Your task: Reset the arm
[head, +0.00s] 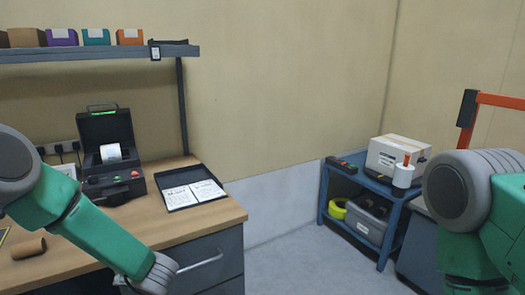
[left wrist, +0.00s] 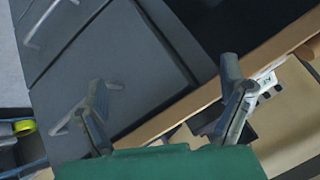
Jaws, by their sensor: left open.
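My left gripper (left wrist: 163,80) shows in the left wrist view with its two fingers spread wide and nothing between them. It hangs in front of the desk's grey drawer front (left wrist: 105,60), near the wooden desk edge (left wrist: 185,103). In the head view my green left arm (head: 100,232) comes in from the left and slants down past the desk's front, with its gripper out of frame. My right arm (head: 470,215) shows at the right edge, and its gripper is out of view.
The wooden desk (head: 110,240) holds a black printer (head: 105,150), a dark tray (head: 180,175) with papers and a brown roll (head: 28,248). A shelf (head: 100,53) with boxes hangs above. A blue cart (head: 380,248) with a carton (head: 395,153) stands right. Floor between is clear.

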